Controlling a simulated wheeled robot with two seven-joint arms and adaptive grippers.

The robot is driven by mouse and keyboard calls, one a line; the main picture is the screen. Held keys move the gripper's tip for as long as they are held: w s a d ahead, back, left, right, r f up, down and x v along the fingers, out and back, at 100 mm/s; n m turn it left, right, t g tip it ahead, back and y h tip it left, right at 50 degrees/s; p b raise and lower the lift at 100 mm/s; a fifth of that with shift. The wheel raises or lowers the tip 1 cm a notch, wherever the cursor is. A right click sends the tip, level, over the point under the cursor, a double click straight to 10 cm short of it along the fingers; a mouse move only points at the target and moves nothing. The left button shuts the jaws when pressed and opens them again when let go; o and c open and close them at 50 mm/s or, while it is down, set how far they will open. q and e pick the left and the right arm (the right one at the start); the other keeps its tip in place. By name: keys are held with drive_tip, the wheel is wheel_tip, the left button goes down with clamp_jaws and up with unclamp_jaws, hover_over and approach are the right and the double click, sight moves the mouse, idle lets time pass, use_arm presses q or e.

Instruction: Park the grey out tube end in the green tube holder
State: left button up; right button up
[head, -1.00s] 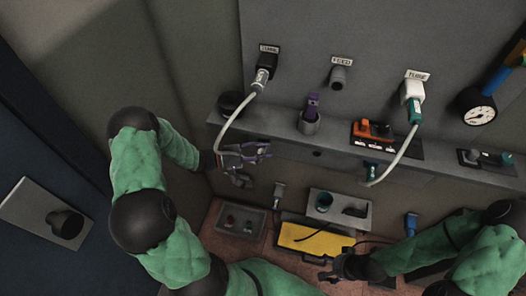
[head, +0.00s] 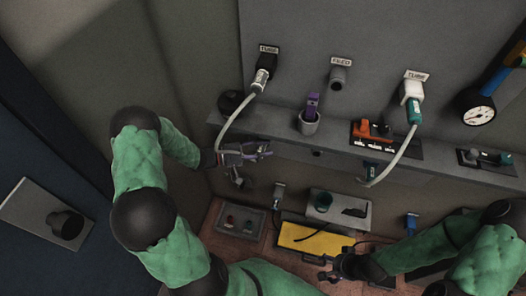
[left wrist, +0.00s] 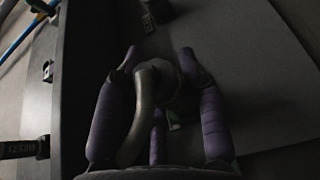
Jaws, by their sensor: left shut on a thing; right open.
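A pale tube (head: 234,115) hangs from the upper left wall port down to my left gripper (head: 262,150), where the fingers hide part of it. In the left wrist view, the grey tube end (left wrist: 145,105) is curved and lies between the purple fingers of my left gripper (left wrist: 158,82), which is shut on it. My right gripper (head: 329,268) is open and empty near the yellow plate.
A grey shelf (head: 275,137) carries a cup with a purple piece (head: 311,108) and an orange-topped block (head: 375,133). A second pale tube (head: 400,152) hangs at the right. The yellow plate (head: 312,240) and a grey control box (head: 240,220) lie below.

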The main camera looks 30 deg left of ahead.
use_arm(q)
drive_tip(key=o, duration=1.3)
drive_tip(key=shift+c, duration=0.2)
drive_tip(key=v, duration=1.2)
drive_tip(key=shift+f, duration=0.15)
